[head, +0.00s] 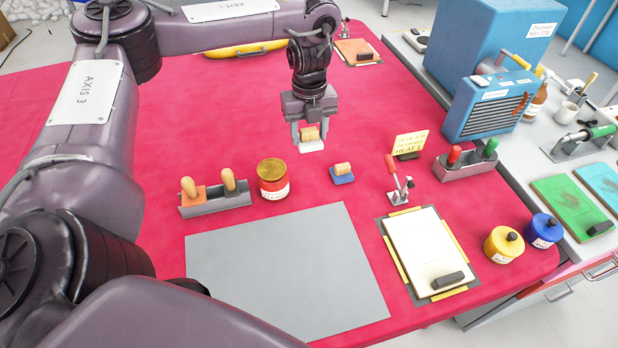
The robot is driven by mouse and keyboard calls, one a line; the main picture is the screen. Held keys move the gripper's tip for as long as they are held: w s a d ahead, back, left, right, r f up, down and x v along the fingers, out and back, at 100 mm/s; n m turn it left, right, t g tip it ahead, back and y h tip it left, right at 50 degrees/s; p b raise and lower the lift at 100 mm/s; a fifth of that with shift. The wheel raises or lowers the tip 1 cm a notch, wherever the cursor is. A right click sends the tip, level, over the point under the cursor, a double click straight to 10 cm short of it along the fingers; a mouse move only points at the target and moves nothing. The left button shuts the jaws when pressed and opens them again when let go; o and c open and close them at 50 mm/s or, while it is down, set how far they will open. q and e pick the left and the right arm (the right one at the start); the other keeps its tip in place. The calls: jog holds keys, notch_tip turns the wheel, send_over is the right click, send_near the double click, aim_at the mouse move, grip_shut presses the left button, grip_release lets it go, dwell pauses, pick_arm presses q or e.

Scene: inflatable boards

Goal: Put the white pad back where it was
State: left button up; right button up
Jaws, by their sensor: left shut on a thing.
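The white pad (312,147) has a wooden knob on top and shows at the upper middle of the head view. My left gripper (310,134) points down and is shut on the pad's wooden knob. The pad hangs level under the fingers; whether it touches the red table (375,120) cannot be told. A similar blue pad (342,177) with a wooden knob sits on the table, nearer and a little to the right. My right gripper is not in view.
A grey holder (222,205) with wooden-handled tools and a red-yellow can (273,182) stand left of the blue pad. A grey sheet (285,270) lies in front. A red-handled clamp (398,190), note card (410,144) and clipboard (425,250) are to the right.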

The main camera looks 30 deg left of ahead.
aim_at(309, 183)
pick_arm(q)
notch_tip(309, 183, down, 15)
jog(key=shift+r, duration=0.2)
dwell(0.3)
jog(key=o, duration=0.5)
jog(key=shift+f, duration=0.15)
jog(key=shift+o, duration=0.8)
notch_tip(309, 183, up, 12)
jog(key=shift+r, duration=0.25)
